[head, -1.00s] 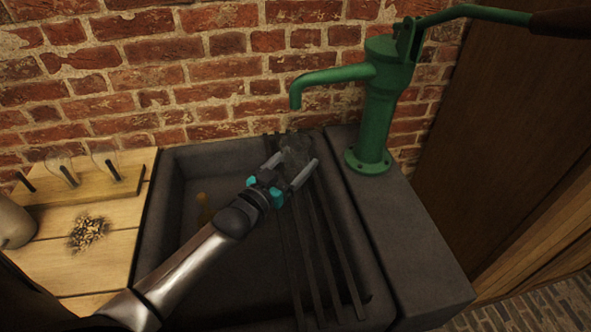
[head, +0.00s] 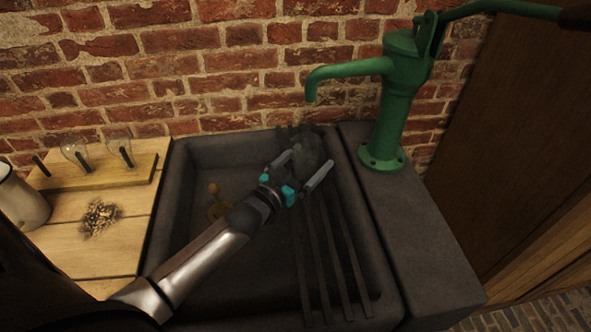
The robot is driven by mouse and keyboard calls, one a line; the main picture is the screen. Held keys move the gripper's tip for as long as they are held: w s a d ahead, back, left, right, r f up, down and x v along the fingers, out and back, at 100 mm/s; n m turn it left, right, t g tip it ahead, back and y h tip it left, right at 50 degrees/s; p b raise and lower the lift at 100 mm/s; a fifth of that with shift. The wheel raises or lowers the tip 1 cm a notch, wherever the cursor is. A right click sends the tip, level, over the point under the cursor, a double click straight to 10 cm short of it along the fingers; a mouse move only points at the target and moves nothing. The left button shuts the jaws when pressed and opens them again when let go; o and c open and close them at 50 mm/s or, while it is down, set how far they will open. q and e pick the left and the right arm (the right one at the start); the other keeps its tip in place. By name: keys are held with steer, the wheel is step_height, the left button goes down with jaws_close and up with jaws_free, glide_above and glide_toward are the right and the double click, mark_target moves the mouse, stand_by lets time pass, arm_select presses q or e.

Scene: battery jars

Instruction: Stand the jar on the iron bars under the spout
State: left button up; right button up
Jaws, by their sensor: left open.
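A clear glass jar (head: 308,143), hard to make out against the dark stone, is at the far end of the iron bars (head: 327,255), below and close to the spout (head: 312,93) of the green pump. It looks upright; I cannot tell exactly how its base meets the bars. My left gripper (head: 311,164) is open at the jar, its two fingers apart on the near side and partly hiding it. I cannot tell whether a finger touches the glass. My right gripper is not in view.
The bars lie in a dark stone sink (head: 160,245) with a brass piece (head: 214,204) inside. To the left, a wooden board has a peg rack (head: 95,172) with glass jars, a pale jug (head: 22,200) and a small debris pile (head: 100,218). The pump (head: 392,105) stands on the right ledge.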

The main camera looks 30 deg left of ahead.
arm_select(q)
steer(key=s+a+p, duration=0.1)
steer(key=s+p, duration=0.1)
steer(key=s, duration=1)
steer(key=shift+a, duration=0.35)
